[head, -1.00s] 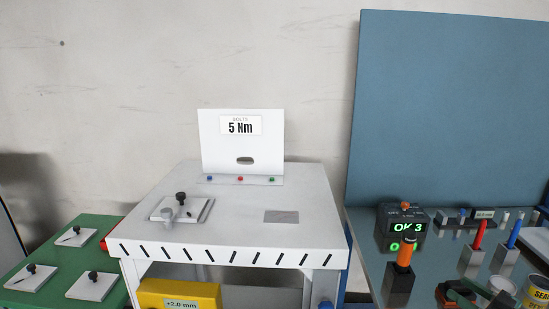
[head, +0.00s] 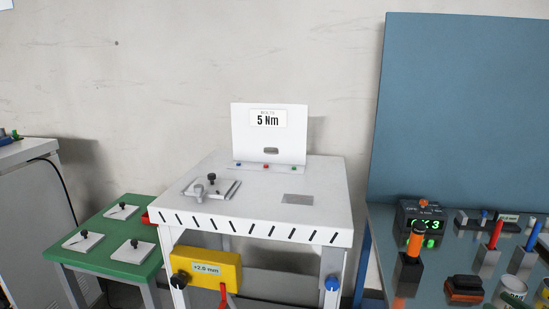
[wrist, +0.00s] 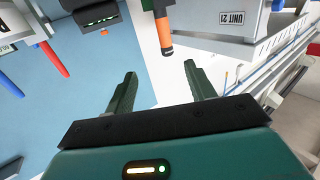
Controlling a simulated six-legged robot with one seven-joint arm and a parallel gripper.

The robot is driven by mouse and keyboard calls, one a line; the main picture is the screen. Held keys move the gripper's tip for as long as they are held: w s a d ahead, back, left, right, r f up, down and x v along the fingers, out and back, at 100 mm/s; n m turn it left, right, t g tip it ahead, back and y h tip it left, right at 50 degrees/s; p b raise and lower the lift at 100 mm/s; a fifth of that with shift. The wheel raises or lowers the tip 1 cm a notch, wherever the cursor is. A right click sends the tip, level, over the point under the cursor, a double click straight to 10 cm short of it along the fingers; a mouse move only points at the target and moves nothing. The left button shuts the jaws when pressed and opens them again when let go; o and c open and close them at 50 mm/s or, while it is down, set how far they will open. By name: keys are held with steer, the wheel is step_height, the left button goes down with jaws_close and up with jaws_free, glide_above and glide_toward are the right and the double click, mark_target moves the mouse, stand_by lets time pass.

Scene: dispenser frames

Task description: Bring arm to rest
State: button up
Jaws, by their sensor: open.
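My gripper (wrist: 160,72) shows in the wrist view with its two dark green fingers spread apart. Nothing is held between them. My arm does not show in the head view.
A white table (head: 255,205) with a "5 Nm" panel (head: 270,138) stands in the middle. A green table (head: 100,252) with several white plates is at left. A bench (head: 384,240) at right holds an orange-topped tool (head: 415,242) and a lit display box (head: 422,218). A yellow box (head: 206,267) sits under the white table.

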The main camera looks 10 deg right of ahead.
steer(key=w+a+r+h, duration=0.25)
steer(key=w+r, duration=0.25)
steer(key=w, duration=0.3)
steer(key=w+a+r+m+g+h, duration=0.3)
steer(key=w+a+r+g+h, duration=0.15)
steer(key=a+r+h, duration=0.6)
steer(key=s+a+f+g+y, duration=0.2)
steer(key=s+a, duration=0.4)
steer(key=a, duration=0.3)
steer(key=s+a+f+g+y, duration=0.2)
steer(key=s+a, duration=0.4)
steer(key=a, duration=0.4)
steer(key=s+a+f+g+y, duration=0.2)
steer(key=s+a+y, duration=0.2)
steer(key=a, duration=0.6)
steer(key=shift+s+f+g, duration=0.35)
steer(key=shift+s+f, duration=0.05)
steer(key=shift+s, duration=0.65)
